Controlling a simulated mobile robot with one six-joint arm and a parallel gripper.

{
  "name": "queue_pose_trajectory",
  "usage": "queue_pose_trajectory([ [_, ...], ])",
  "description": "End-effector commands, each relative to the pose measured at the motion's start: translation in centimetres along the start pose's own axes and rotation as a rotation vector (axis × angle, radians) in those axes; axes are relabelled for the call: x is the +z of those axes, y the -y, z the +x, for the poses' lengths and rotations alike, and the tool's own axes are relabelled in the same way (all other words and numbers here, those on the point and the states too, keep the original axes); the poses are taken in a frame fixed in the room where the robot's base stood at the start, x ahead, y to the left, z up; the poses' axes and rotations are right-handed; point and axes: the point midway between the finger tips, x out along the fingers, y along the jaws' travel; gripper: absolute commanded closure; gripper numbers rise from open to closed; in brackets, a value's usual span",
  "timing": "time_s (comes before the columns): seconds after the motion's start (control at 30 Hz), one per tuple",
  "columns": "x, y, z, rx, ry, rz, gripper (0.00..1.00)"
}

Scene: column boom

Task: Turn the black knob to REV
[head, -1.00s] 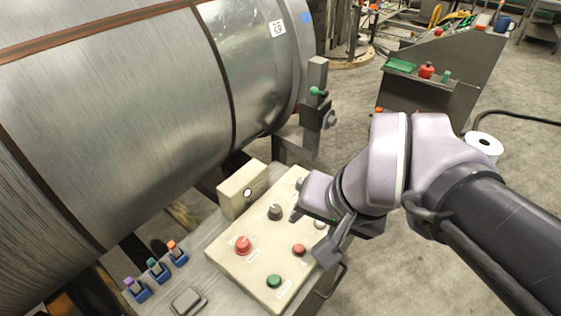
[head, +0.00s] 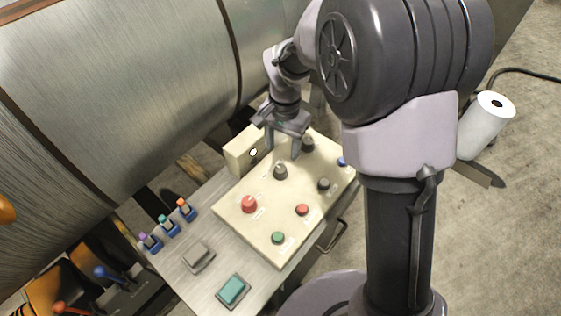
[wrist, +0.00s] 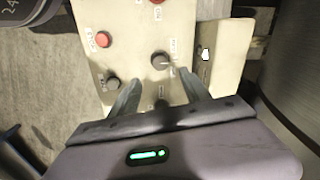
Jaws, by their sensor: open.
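The cream control panel (head: 262,218) carries several dark knobs. One dark knob (head: 280,170) with a light pointer line stands near the middle; it also shows in the wrist view (wrist: 160,61), just beyond the fingertips. A second dark knob (head: 308,142) is at the panel's far end, and a smaller dark one (head: 324,184) is toward the right edge. The printed labels are too small to read, so I cannot tell which knob has REV. My gripper (head: 282,146) is open and empty, pointing down over the panel's far part, its fingers (wrist: 158,78) apart.
A red knob (head: 249,204), a red button (head: 302,209) and a green button (head: 278,238) share the panel. A cream box (head: 240,155) stands close beside it. A large metal drum (head: 120,90) lies behind.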

Motion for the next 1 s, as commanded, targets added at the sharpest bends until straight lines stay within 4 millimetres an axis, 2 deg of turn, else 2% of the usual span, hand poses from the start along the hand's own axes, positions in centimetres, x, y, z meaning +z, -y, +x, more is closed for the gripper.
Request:
queue_pose_trajectory([
  [0.03,0.1,-0.1,2.0,0.002,0.003,0.000,0.45],
  [0.1,0.1,-0.1,4.0,0.002,0.002,-0.001,0.45],
  [0.3,0.1,0.0,8.4,0.000,0.001,-0.001,0.45],
  [0.47,0.0,0.0,9.6,-0.001,-0.001,-0.001,0.45],
  [0.7,0.0,0.0,9.7,-0.002,-0.001,-0.001,0.45],
  [0.77,0.0,0.0,9.7,-0.002,-0.001,-0.001,0.53],
  [1.0,0.0,0.0,9.7,-0.002,-0.001,-0.001,1.00],
])
